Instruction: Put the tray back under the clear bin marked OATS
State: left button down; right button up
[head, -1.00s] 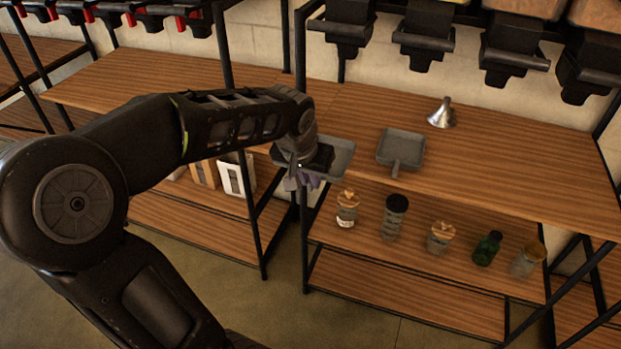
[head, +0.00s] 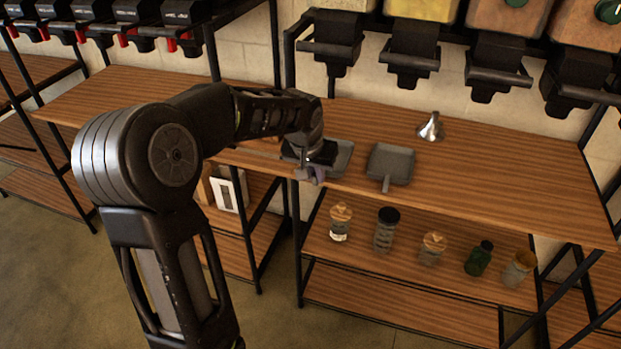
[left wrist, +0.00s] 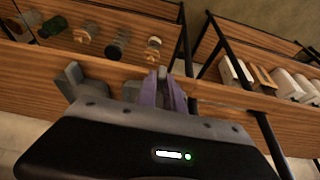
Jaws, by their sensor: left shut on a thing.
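A grey, shallow tray (head: 344,158) is at the left end of the right unit's counter, partly hidden by my left gripper. My left gripper (head: 312,173) is shut on this tray at its near side, by the counter's front edge. I cannot tell whether the tray rests on the wood or hangs just above it. In the left wrist view, the purple fingers (left wrist: 163,92) are close together at the tray's handle. The clear bins (head: 497,30) stand in a row above black spouts, cut off by the top of the head view. No OATS label is readable. My right gripper is not in view.
A second grey tray (head: 391,163) with a handle lies just right of the held one. A metal funnel (head: 431,128) stands behind it. Several jars (head: 386,230) stand on the shelf below. A black post (head: 279,90) rises left of the tray.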

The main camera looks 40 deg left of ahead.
pick_arm(q)
jog(key=w, duration=0.2)
jog(key=w+a+f+p, duration=0.1)
jog(key=w, duration=0.1)
jog(key=w+a, duration=0.1)
jog(key=w, duration=0.1)
jog(key=shift+f, duration=0.2)
jog(key=shift+w+a+f, duration=0.25)
jog(key=shift+w+a, duration=0.05)
jog(key=shift+w, duration=0.4)
jog(key=shift+f, duration=0.4)
jog(key=c, duration=1.4)
grip_release()
jog(key=shift+r, duration=0.1)
jog(key=b+v, duration=0.1)
jog(key=v, duration=0.6)
jog(key=shift+s+d+r, duration=0.1)
jog(key=shift+s+r, duration=0.05)
jog(key=shift+r, duration=0.2)
